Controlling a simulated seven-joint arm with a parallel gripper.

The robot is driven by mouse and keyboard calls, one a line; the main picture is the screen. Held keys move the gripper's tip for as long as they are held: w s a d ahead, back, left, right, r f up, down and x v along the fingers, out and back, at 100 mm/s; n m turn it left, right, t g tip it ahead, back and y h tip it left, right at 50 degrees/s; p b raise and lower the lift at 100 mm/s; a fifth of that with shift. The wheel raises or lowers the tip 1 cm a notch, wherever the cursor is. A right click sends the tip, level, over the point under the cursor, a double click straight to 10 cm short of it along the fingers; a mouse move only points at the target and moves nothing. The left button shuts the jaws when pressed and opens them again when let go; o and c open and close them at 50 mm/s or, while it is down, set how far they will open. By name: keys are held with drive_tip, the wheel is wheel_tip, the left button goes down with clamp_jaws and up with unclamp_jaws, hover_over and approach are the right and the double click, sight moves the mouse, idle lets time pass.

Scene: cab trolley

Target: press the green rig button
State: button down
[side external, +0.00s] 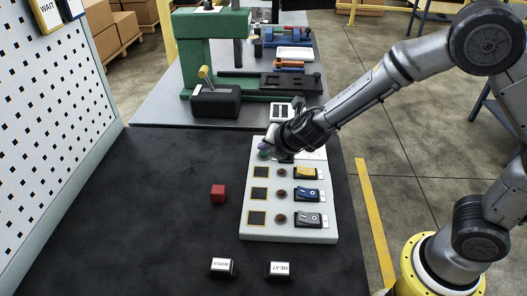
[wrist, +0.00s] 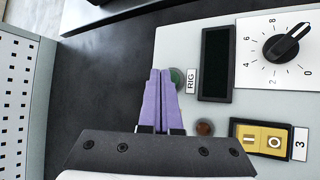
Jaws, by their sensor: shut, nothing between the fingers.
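The green button (wrist: 178,76) sits on the pale control panel (wrist: 214,115), beside a label reading RIG. In the wrist view my gripper's purple fingers (wrist: 160,72) are shut together with nothing between them. Their tips appear just left of the button and cover part of its left edge. In the side view my gripper (side external: 262,146) is over the far left corner of the panel, and the green button (side external: 264,154) shows just below the fingertips. I cannot tell whether the tips touch the button or whether it is pressed.
A dial (wrist: 285,45), a dark display (wrist: 215,62) and a yellow rocker switch (wrist: 262,138) are close by on the panel. Blocks labelled WIPER (side external: 221,268) and HEAT (side external: 279,270) are at the front. A green machine (side external: 212,55) stands behind.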

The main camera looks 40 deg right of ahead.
sight(266, 156)
drive_tip(key=shift+f, duration=0.3)
idle(0.4)
drive_tip(key=shift+r, duration=0.8)
drive_tip(key=shift+r, duration=0.1)
drive_tip(key=shift+r, duration=2.9)
